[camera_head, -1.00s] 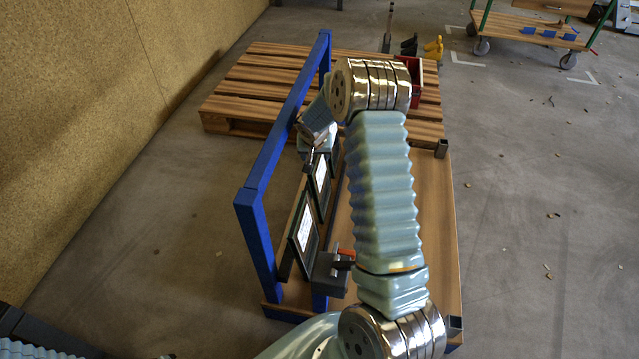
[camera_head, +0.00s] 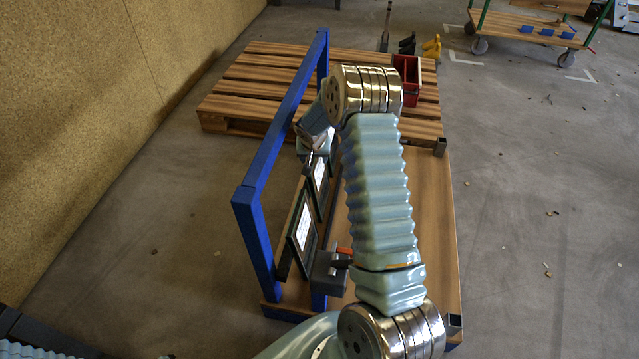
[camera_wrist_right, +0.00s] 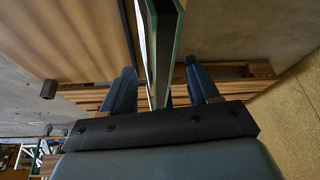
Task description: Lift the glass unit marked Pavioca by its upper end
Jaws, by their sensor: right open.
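Two glass units with white labels lean in the blue frame (camera_head: 260,165) in the head view: a nearer one (camera_head: 302,228) and a farther one (camera_head: 319,177). The lettering is too small to read, so I cannot tell which is marked Pavioca. My right gripper (camera_head: 309,158) is at the upper end of the farther unit, partly hidden by my arm. In the right wrist view, my right gripper (camera_wrist_right: 160,66) is open, with the edge of a glass unit (camera_wrist_right: 173,50) between its two blue fingers, visibly apart from them. My left gripper is out of view.
The frame stands on a wooden base (camera_head: 436,240). A grey block with an orange part (camera_head: 328,272) sits beside the nearer unit. A pallet (camera_head: 250,85) with a red crate (camera_head: 406,78) lies behind. Open floor is at right; a wall (camera_head: 90,110) stands left.

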